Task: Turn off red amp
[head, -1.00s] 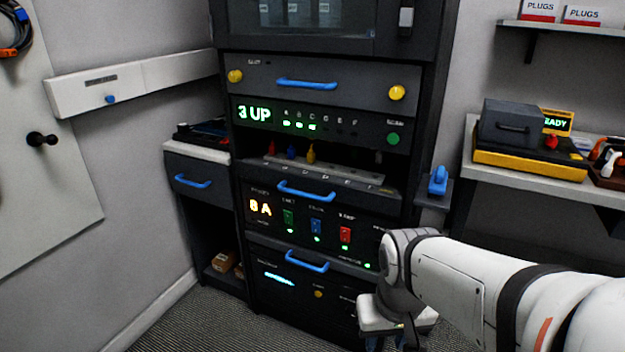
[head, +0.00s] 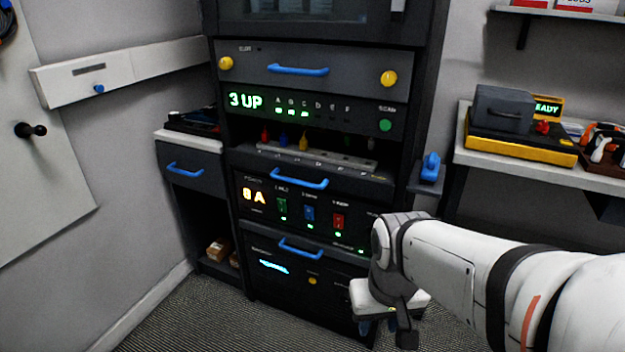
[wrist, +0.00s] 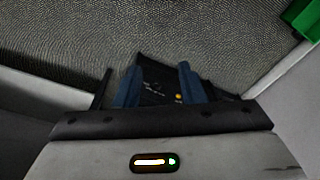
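The red amp switch (head: 338,221) is the rightmost of three coloured switches on the power panel of the black rack. A small green light shows just below it. A green switch (head: 282,208) and a blue switch (head: 309,214) sit to its left, also with green lights below. The panel's orange display (head: 254,196) seems to read "8 A". My gripper (head: 378,328) points down, low in front of the rack, to the right of and below the red switch, apart from it. In the wrist view its two blue fingers (wrist: 158,86) are spread with nothing held between them.
Blue drawer handles (head: 299,183) and (head: 300,248) stick out above and below the switch row. A small side shelf with a blue object (head: 430,167) juts out right of the rack. A side bench (head: 519,165) stands further right. Floor is clear at front left.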

